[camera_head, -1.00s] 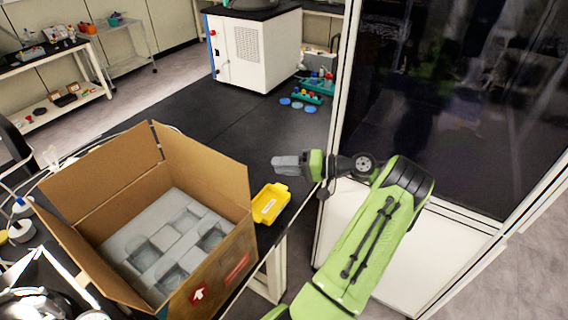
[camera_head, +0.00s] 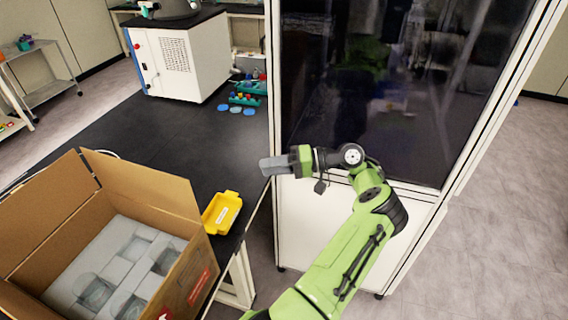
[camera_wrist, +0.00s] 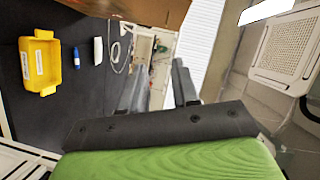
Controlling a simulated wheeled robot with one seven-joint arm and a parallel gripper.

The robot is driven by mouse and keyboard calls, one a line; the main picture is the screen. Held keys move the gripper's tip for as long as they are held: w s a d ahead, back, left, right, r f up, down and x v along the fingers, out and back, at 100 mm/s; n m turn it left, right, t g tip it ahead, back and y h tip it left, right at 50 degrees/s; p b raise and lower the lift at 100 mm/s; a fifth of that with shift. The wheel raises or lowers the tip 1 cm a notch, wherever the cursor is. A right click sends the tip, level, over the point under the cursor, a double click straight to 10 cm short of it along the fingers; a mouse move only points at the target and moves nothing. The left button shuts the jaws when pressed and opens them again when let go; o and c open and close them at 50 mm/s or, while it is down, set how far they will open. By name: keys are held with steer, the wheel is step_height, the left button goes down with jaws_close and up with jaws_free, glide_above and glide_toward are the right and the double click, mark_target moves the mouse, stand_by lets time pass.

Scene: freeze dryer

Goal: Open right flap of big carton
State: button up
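The big brown carton (camera_head: 185,282) stands at the lower left of the head view, on the black-topped bench. The near side is cut off by the frame.
A yellow tray (camera_head: 222,212) sits on the bench between carton and gripper. A tall dark-glass cabinet (camera_head: 385,95) stands behind my arm. A white machine (camera_head: 175,60) and a teal rack (camera_head: 247,93) are at the back. The middle of the bench is clear.

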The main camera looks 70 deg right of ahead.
steer(key=shift+v, duration=1.85)
